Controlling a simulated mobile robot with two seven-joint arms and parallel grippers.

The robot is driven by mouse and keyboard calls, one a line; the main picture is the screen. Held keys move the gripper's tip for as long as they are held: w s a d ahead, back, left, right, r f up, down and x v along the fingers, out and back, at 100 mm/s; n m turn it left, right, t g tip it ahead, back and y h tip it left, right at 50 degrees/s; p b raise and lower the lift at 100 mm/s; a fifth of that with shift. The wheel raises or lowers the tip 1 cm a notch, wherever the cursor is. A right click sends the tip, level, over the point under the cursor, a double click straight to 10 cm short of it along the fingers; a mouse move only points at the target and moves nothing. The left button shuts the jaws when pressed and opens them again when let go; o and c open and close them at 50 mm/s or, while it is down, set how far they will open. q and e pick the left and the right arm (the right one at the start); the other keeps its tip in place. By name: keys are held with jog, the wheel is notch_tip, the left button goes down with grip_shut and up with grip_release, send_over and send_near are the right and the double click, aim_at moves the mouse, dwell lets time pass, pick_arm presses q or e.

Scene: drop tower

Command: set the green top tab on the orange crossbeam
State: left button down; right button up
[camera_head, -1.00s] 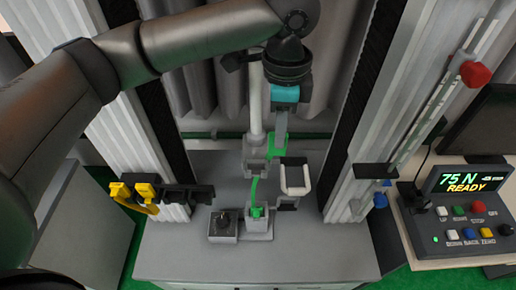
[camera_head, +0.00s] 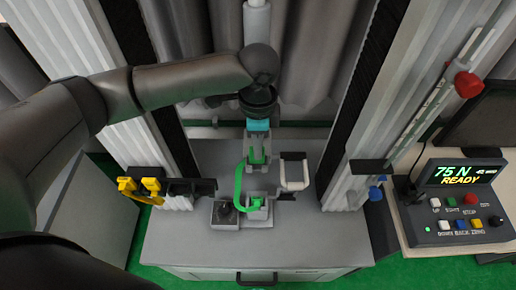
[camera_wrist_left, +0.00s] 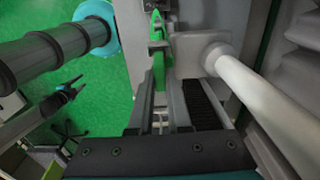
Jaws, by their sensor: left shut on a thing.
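My left gripper (camera_head: 258,157) is shut on the upper end of a green strip, which I take for the green top tab (camera_head: 259,156). In the head view the strip (camera_head: 239,181) bows out to the left and runs down to a small grey block (camera_head: 258,212) with a green part in it. In the left wrist view the green piece (camera_wrist_left: 158,65) stands between the fingers (camera_wrist_left: 160,48). I cannot make out an orange crossbeam in either view. My right gripper does not show.
A white-grey bracket (camera_head: 295,173) stands close right of the gripper. A grey block with a dark knob (camera_head: 224,213) is left of the strip's base. Yellow clips (camera_head: 150,184) sit on the left column. A control console (camera_head: 460,203) reads 75 N READY at right.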

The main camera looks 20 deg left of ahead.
pick_arm(q)
jog(key=shift+f, duration=0.9)
jog(key=shift+f, duration=0.1)
jog(key=c, duration=0.9)
grip_release()
jog(key=shift+o, duration=0.2)
notch_tip(320, 180, up, 12)
